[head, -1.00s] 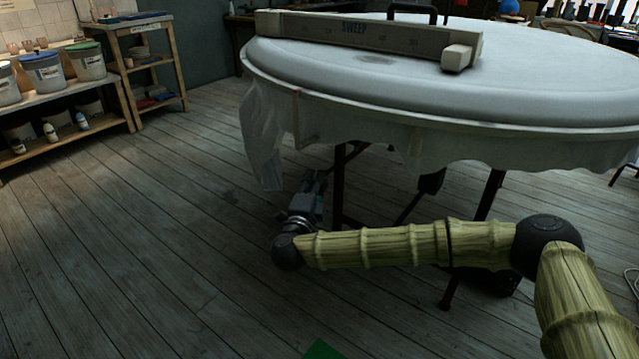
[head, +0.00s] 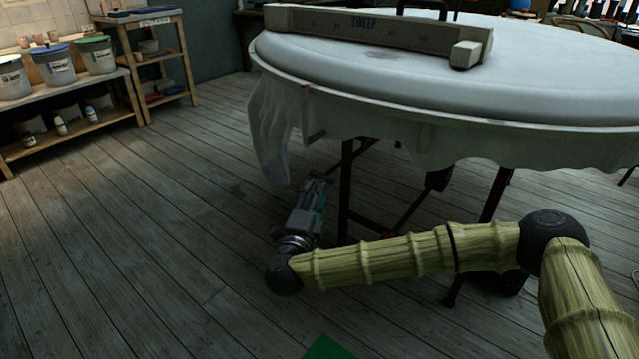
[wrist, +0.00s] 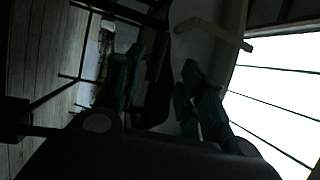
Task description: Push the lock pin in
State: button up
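My gripper (head: 318,184) is low beside the round white table (head: 470,108), below its rim and left of a dark table leg. Its fingers point up and away from me. In the wrist view my gripper (wrist: 160,85) shows two dark teal fingers with a gap between them. It looks open, and I see nothing held. I cannot make out the lock pin in either view; the underside of the table is mostly hidden or very dark.
A white cloth (head: 268,135) hangs from the rim just above my gripper. Dark folding legs (head: 346,190) stand close to its right. Shelves with buckets (head: 55,66) stand far left; the wooden floor between is clear.

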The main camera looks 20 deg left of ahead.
jog(key=v, duration=0.4)
jog(key=shift+s, duration=0.25)
